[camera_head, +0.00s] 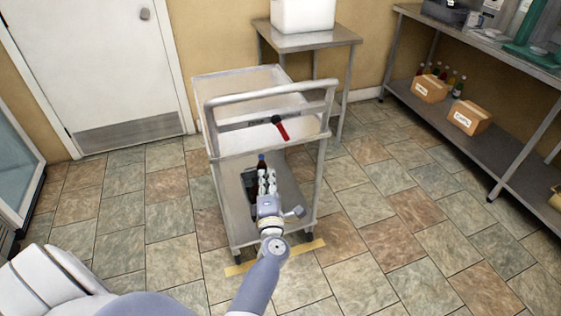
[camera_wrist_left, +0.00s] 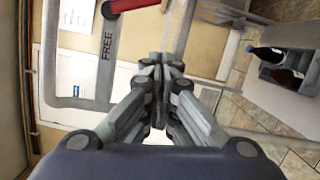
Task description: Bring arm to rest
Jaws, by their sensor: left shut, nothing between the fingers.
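My left arm reaches up from the bottom of the head view. Its gripper (camera_head: 266,177) is in front of the grey cart (camera_head: 240,215), overlapping the lower shelf in the picture. In the left wrist view its fingers (camera_wrist_left: 160,68) are closed together, with nothing seen between them. My right gripper is in neither view.
A dark crate with bottles (camera_wrist_left: 285,65) is on the cart's lower shelf, partly hidden in the head view. A red-handled item (camera_head: 281,129) is at the upper cart. A side table (camera_head: 325,39) and a shelf rack (camera_head: 480,140) with boxes stand behind. Floor right of the cart is clear.

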